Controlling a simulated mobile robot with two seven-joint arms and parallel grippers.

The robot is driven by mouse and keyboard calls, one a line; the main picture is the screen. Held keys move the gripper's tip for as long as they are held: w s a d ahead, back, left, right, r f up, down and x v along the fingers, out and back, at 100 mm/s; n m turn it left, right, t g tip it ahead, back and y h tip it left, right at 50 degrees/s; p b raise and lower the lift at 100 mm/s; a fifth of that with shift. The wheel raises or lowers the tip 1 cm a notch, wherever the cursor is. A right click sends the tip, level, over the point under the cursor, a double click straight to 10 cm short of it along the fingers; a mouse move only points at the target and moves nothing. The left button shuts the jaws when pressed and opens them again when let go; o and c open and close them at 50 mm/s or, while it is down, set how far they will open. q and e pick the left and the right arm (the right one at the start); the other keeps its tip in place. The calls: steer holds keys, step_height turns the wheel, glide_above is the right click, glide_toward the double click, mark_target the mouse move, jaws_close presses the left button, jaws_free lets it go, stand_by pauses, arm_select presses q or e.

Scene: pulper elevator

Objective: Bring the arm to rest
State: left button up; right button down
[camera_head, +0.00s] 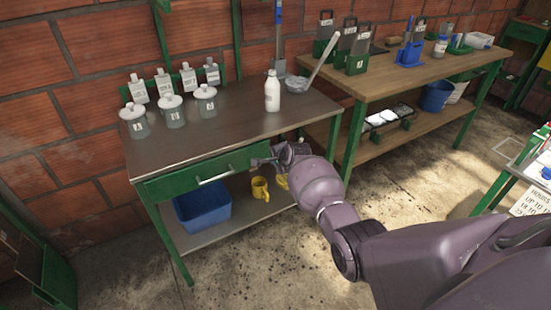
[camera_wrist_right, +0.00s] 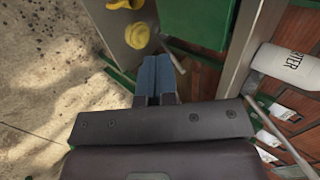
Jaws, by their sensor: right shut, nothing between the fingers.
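My right arm (camera_head: 320,195) comes in from the lower right in the head view and reaches toward the small workbench. My right gripper (camera_head: 259,162) is at the right end of the bench's green drawer (camera_head: 205,175), by its front edge. In the right wrist view the blue-grey fingers of my right gripper (camera_wrist_right: 156,72) lie together, shut with nothing between them. The drawer (camera_wrist_right: 200,18) appears beyond the fingertips there. I cannot tell whether the fingers touch the bench. My left gripper is not in view.
On the bench top (camera_head: 200,135) stand a white bottle (camera_head: 272,92), a grey bowl (camera_head: 297,84) and several lidded jars (camera_head: 171,112). A longer workbench (camera_head: 400,78) adjoins at right. Open floor (camera_head: 420,170) lies in front.

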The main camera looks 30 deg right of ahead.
steer(key=p+v, duration=0.2)
steer(key=v, duration=0.3)
steer(key=shift+s+r, duration=0.15)
steer(key=shift+s, duration=0.25)
